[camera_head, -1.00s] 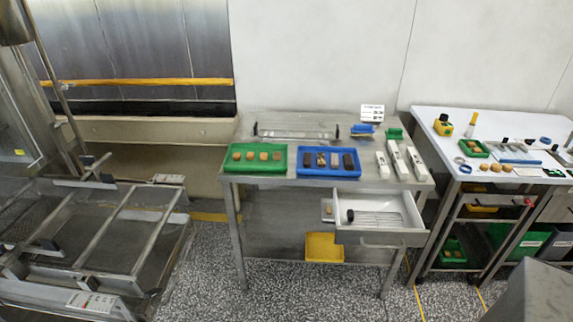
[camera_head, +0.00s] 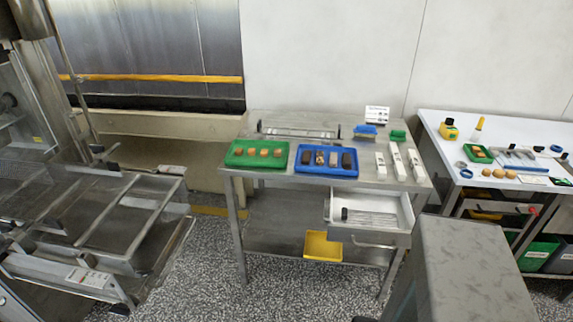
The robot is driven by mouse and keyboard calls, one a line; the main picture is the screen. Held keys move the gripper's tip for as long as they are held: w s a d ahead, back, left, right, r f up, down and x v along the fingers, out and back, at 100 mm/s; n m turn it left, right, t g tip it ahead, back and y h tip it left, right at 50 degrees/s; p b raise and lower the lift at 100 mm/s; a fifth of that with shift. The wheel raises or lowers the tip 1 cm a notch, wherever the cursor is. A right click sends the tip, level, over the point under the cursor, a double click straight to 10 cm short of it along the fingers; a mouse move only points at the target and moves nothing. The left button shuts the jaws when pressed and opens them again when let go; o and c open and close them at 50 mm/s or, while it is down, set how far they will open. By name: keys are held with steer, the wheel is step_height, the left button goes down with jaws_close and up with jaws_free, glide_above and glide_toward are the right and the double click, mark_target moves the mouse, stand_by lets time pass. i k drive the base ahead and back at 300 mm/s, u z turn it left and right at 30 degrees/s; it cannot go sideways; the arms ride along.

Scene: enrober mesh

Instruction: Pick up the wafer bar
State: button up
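A blue tray (camera_head: 326,171) on the steel table (camera_head: 215,162) holds several small bars. The outer two are dark, one (camera_head: 320,158) is patterned brown, and one (camera_head: 333,158) is greyish. A green tray (camera_head: 236,163) to its left holds several tan-brown pieces (camera_head: 264,152). The pieces are too small for me to tell which one is the wafer bar. My gripper is not in view.
An open white drawer (camera_head: 388,205) juts from the table's front, above a yellow bin (camera_head: 322,246). A metal frame machine (camera_head: 120,235) stands left. A white-topped table (camera_head: 452,118) stands right. A grey box-like shape fills the lower right; I cannot tell whether it is mine.

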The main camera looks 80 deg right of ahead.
mark_target(307, 155)
steer(key=u, duration=0.55)
steer(key=k, duration=1.75)
steer(key=z, duration=1)
